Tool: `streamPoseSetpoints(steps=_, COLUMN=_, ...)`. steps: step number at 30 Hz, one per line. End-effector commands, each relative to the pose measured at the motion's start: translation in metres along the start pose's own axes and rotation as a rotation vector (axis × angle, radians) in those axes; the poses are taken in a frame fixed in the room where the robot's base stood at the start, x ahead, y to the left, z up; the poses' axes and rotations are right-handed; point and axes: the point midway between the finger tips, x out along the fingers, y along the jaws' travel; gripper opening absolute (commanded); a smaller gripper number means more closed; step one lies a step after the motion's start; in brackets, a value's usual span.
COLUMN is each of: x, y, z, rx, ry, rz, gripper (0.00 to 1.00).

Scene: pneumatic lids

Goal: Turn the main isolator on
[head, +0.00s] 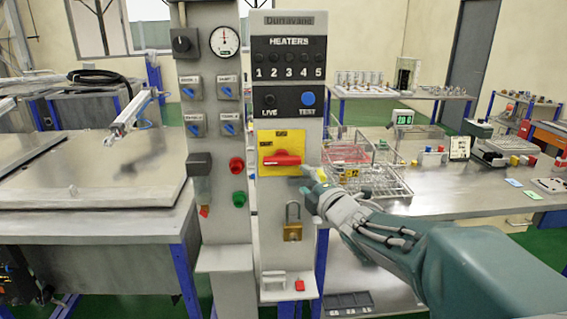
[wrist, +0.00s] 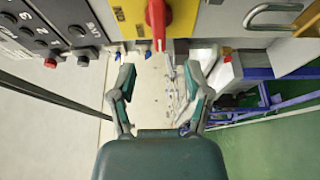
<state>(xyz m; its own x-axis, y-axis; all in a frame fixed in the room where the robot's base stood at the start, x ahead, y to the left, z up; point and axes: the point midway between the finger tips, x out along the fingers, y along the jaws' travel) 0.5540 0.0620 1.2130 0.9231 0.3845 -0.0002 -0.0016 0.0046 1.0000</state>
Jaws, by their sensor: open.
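The main isolator is a red rotary handle (head: 282,158) on a yellow plate (head: 268,138), on the front of the grey Durravane panel. In the head view the handle lies horizontal. In the wrist view the red handle (wrist: 158,18) is at the top, pointing down toward my gripper, with part of the yellow plate (wrist: 127,14) beside it. My gripper (wrist: 159,76) is open and empty, with one finger on each side of the handle's line and a gap before it. In the head view my gripper (head: 312,178) is just right of the handle; its fingertips are hard to make out.
A padlock (head: 293,222) hangs below the isolator; its shackle (wrist: 272,14) shows in the wrist view. The LIVE and TEST box (head: 288,100) is above. A second grey panel (head: 218,150) with switches stands at left. A metal bench (head: 470,190) with wire baskets is at right.

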Motion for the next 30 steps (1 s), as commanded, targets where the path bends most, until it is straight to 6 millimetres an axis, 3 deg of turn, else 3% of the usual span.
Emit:
streamPoseSetpoints(steps=18, x=0.095, y=-0.001, z=0.000, rx=0.004, ry=0.000, rz=-0.001, gripper=0.63)
streamPoseSetpoints(steps=30, x=0.106, y=0.000, z=0.000, rx=0.004, ry=-0.002, rz=-0.001, gripper=0.63)
